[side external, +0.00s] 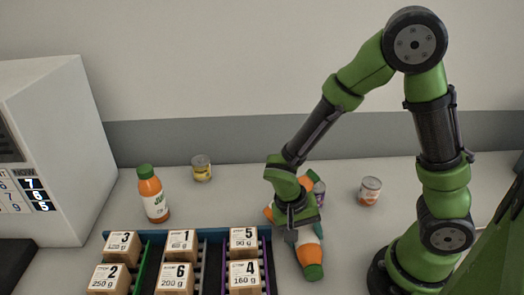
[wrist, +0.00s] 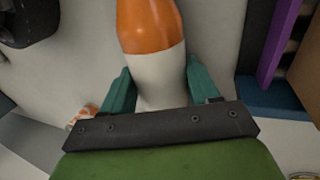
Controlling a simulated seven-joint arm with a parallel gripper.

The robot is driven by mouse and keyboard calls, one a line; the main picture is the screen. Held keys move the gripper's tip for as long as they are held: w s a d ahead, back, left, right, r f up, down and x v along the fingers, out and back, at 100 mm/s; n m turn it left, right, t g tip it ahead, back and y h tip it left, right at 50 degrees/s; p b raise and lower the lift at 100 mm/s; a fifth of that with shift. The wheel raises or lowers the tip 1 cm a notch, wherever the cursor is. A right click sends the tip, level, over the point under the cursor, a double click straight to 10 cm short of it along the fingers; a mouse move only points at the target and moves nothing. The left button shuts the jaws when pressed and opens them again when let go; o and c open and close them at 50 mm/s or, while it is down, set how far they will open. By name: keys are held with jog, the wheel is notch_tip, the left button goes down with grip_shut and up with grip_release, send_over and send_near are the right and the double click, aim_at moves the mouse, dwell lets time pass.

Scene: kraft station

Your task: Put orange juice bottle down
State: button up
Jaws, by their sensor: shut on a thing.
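An orange juice bottle with a white label and green cap (side external: 313,272) is in my gripper (side external: 297,222), lying tilted with its cap toward the front. In the wrist view, its orange body and white label (wrist: 152,65) fill the space between the two teal fingers of my gripper (wrist: 158,88). My wrist hides part of the bottle in the side view, and I cannot tell whether it touches the table. A second orange bottle (side external: 153,196) with a green cap stands upright at left. More orange shows beside my gripper (side external: 269,213); I cannot tell what it belongs to.
A blue-edged rack (side external: 207,233) with several numbered boxes stands left of my gripper; its purple divider (wrist: 275,45) shows in the wrist view. A white machine (side external: 75,130) is at left.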

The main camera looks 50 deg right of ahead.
aim_at(302, 238)
notch_tip(302, 238, up, 17)
jog(key=w+a+f+m+g+y, duration=0.1)
jog(key=a+f+m+g+y, duration=0.15)
jog(key=m+y, duration=0.45)
jog(key=w+d+r+m+t+y, duration=0.1)
jog(key=w+d+m+t+y, duration=0.1)
jog(key=w+m+t+y, duration=0.45)
jog(key=w+d+r+m+t, duration=0.1)
jog(key=w+d+m+t, duration=0.2)
jog(key=w+d+t, duration=0.45)
jog(key=w+d+m+t, duration=0.3)
jog(key=d+t, duration=0.2)
jog(key=d, duration=0.5)
jog(key=shift+t, duration=0.35)
jog(key=f, duration=1.4)
jog(key=shift+w+d+f, duration=0.15)
jog(key=shift+w+f, duration=0.05)
jog(key=shift+f, duration=0.1)
jog(key=shift+f, duration=0.1)
